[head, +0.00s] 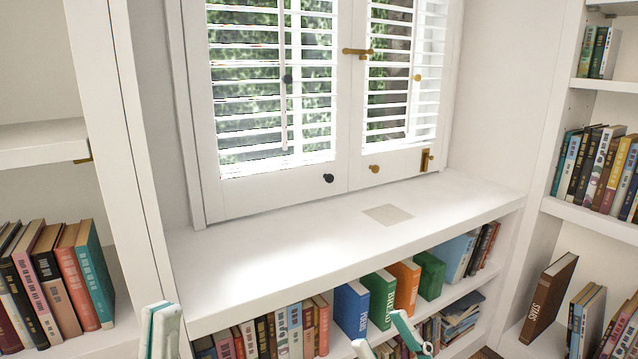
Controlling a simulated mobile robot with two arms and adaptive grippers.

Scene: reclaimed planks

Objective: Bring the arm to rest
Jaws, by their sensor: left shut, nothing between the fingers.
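My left gripper (162,312) shows at the bottom edge, left of the middle, with its pale white and green fingers pointing up. Its two fingers are close together, shut with nothing between them. It appears in front of the left end of the white window seat's lower front. My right gripper (382,332) shows at the bottom edge, right of the middle, in front of the low bookshelf. Its fingertips are spread apart and I see nothing held between them. Both arms are otherwise below the picture.
A white window seat (290,250) runs under shuttered windows (270,90); its top is clear except for a flat grey square (388,214). Books fill the low shelf below it. Bookcases with more books stand at the left (45,145) and right (590,215).

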